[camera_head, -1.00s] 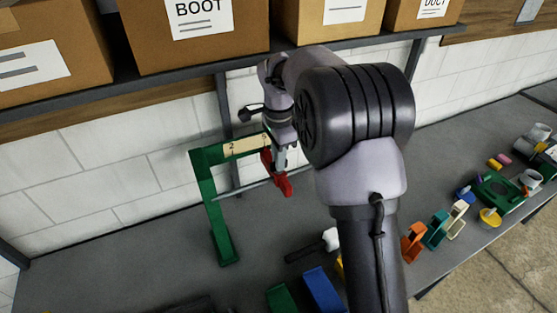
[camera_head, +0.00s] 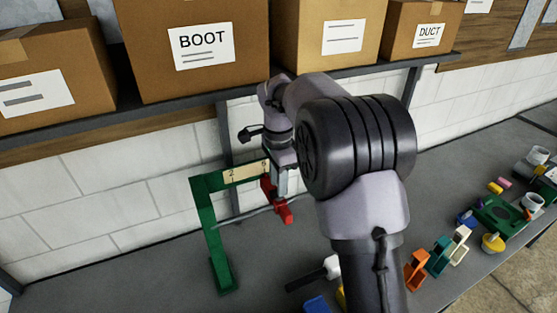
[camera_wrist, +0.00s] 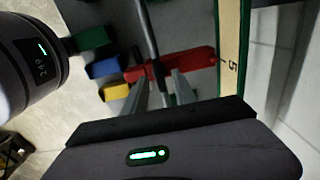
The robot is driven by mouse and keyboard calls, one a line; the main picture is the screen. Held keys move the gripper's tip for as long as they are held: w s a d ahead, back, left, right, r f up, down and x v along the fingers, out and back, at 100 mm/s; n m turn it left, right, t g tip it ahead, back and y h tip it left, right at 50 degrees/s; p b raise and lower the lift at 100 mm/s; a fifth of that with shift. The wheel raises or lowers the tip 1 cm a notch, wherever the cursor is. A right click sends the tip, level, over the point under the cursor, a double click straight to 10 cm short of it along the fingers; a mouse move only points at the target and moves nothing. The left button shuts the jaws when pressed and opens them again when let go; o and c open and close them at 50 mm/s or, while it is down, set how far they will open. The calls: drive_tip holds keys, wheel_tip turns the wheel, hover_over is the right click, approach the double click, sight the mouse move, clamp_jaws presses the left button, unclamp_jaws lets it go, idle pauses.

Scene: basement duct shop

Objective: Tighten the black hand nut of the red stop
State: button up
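The red stop (camera_head: 281,211) sits on the green frame (camera_head: 209,232) near the right end of its top bar, beside a pale numbered scale (camera_head: 246,173). In the wrist view the red stop (camera_wrist: 195,61) lies across the picture in front of my fingers. My gripper (camera_wrist: 160,78) is at the red stop, its two grey fingers apart with a dark narrow part between them. I cannot tell whether they touch it, or whether that part is the black hand nut. In the head view my arm hides much of the gripper (camera_head: 281,180).
A shelf with cardboard boxes (camera_head: 205,55) hangs above the bench, close over my arm. A white-and-black tool (camera_head: 325,270) lies in front of the frame. Orange (camera_head: 416,270), teal and cream blocks and a green fixture (camera_head: 500,215) stand to the right.

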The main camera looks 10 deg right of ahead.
wheel_tip(320, 180, up, 16)
drive_tip(key=p, duration=0.3)
drive_tip(key=shift+f, duration=0.15)
